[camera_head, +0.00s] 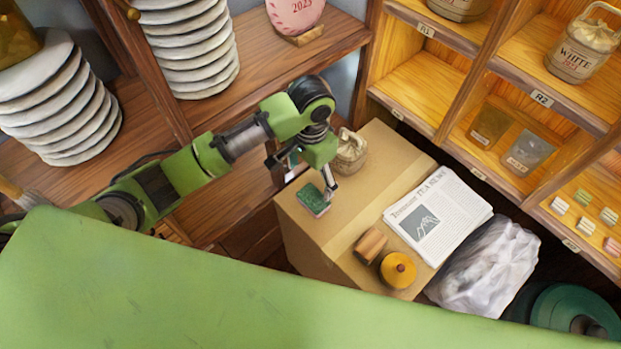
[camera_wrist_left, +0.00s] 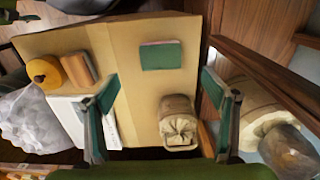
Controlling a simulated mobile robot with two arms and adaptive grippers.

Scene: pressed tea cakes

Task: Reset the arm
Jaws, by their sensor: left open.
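My left arm comes in from the left in the head view, and its gripper (camera_head: 308,172) hangs over the left part of a cardboard box (camera_head: 300,232). The left gripper also shows in the left wrist view (camera_wrist_left: 158,88), with its two green-padded fingers wide apart and nothing between them. A small green box (camera_head: 313,201) lies on the cardboard close to the gripper, and it shows in the left wrist view (camera_wrist_left: 161,55) beyond the fingertips. A tied tan sack (camera_head: 351,153) stands behind the gripper, partly covered by it. My right gripper is not seen.
A newspaper (camera_head: 437,219), a wooden block (camera_head: 370,246) and a round yellow object (camera_head: 397,270) lie on the cardboard box. A crumpled plastic bag (camera_head: 487,265) sits right of it. Lit shelves (camera_head: 425,80) rise at the right; a wooden shelf (camera_head: 270,55) with stacked white discs (camera_head: 195,55) stands behind.

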